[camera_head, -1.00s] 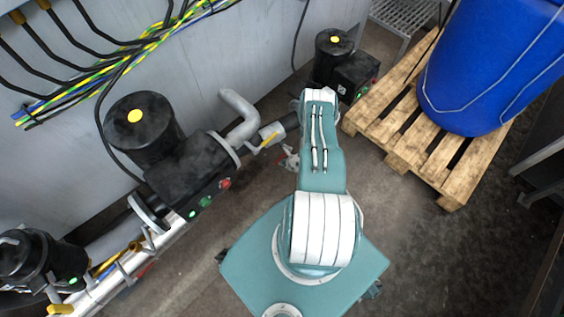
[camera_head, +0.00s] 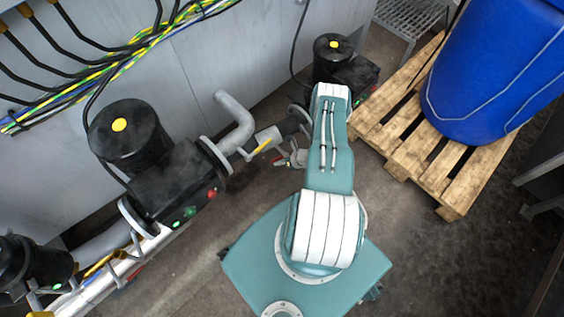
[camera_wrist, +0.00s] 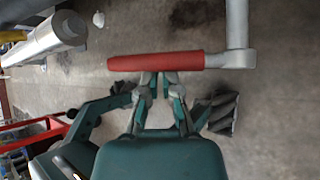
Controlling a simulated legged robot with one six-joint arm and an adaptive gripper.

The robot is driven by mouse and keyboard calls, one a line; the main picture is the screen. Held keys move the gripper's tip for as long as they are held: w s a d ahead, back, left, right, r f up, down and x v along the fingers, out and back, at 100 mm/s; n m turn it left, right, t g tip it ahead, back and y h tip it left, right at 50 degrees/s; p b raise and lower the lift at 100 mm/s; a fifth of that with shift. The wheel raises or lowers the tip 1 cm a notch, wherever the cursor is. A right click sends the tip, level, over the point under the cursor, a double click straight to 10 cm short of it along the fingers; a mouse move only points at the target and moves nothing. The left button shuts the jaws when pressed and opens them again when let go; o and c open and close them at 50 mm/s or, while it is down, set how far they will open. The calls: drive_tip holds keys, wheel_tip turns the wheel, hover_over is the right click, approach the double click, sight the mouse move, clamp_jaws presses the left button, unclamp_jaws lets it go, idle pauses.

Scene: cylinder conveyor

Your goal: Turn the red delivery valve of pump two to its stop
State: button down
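The red-sleeved valve lever (camera_wrist: 155,61) lies across the wrist view, with a grey metal arm and joint at its right end. My gripper (camera_wrist: 160,78) is right at the sleeve, near its middle. The two fingers stand close together and look shut, with no part of the lever visible between them. The sleeve hides their very tips, so contact is unclear. In the head view my arm hides the gripper; grey fittings with a speck of red (camera_head: 280,162) show beside it. The middle black pump (camera_head: 160,175) stands to the left. No label tells which pump is two.
A yellow lever (camera_head: 263,146) sits on the pipe left of my arm. Another black pump (camera_head: 335,60) stands behind it. A blue drum (camera_head: 490,75) on a wooden pallet (camera_head: 450,200) blocks the right. Bare floor (camera_head: 400,250) lies between.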

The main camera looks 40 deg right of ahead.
drive_tip(key=shift+w+d+r, duration=0.15)
drive_tip(key=shift+d+r, duration=0.85)
drive_tip(key=shift+d, duration=0.1)
drive_tip(key=shift+w+d+r, duration=0.15)
drive_tip(key=shift+d+r, duration=0.85)
drive_tip(key=shift+d, duration=0.1)
drive_tip(key=shift+d+r, duration=0.15)
drive_tip(key=shift+d, duration=0.35)
wheel_tip(320, 180, up, 9)
drive_tip(key=a, duration=0.1)
drive_tip(key=shift+s+r, duration=0.15)
drive_tip(key=shift+r, duration=0.05)
drive_tip(key=shift+s+a, duration=0.1)
drive_tip(key=shift+a, duration=0.05)
